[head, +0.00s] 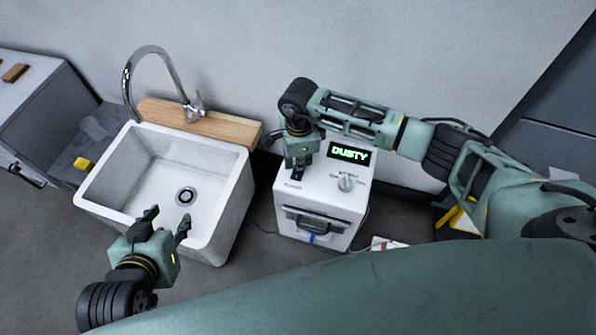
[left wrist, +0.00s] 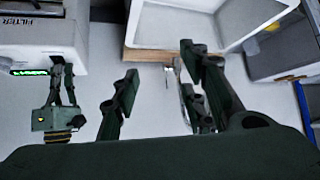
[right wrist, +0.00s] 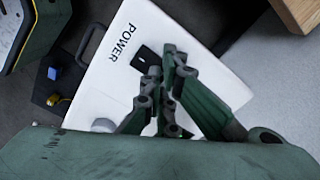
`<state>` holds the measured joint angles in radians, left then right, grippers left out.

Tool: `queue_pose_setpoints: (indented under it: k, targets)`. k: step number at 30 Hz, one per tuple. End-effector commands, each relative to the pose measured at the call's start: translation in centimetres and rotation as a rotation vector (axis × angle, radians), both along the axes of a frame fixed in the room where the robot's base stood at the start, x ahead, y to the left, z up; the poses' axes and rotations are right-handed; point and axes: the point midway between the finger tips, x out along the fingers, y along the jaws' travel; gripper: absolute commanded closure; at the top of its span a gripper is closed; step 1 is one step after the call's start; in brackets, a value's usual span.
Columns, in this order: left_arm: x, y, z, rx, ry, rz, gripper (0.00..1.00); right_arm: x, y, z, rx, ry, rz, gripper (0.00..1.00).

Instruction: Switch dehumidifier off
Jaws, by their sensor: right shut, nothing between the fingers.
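The white box-shaped appliance (head: 330,205) stands right of the sink, with a lit green display (head: 348,154) reading "DUSTY" and a round knob (head: 347,182) on top. In the right wrist view a small dark switch plate (right wrist: 146,57) sits beside the word "POWER" on the white top (right wrist: 110,85). My right gripper (head: 290,178) points down at the top's left side. Its fingers (right wrist: 168,62) are shut and empty, right by the switch plate; contact is unclear, and they partly hide it. My left gripper (head: 167,222) is open and empty over the sink's front edge.
A white sink (head: 225,215) with a curved tap (head: 165,68) and wooden ledge (head: 215,127) stands to the left of the appliance. A yellow block (head: 84,164) lies at the far left.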

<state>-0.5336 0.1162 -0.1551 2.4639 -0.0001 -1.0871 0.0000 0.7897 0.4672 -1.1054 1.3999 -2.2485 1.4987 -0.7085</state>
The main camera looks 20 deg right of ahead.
Motion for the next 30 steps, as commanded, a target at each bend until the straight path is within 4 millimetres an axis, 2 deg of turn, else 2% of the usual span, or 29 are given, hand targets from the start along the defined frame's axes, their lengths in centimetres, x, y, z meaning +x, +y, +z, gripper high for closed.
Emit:
queue_pose_setpoints:
  k: [30]
  targets:
    - [1.1,-0.5,0.9,-0.016,-0.064,-0.006,0.60,0.0,0.0,-0.3,0.000,0.001,0.000,1.00]
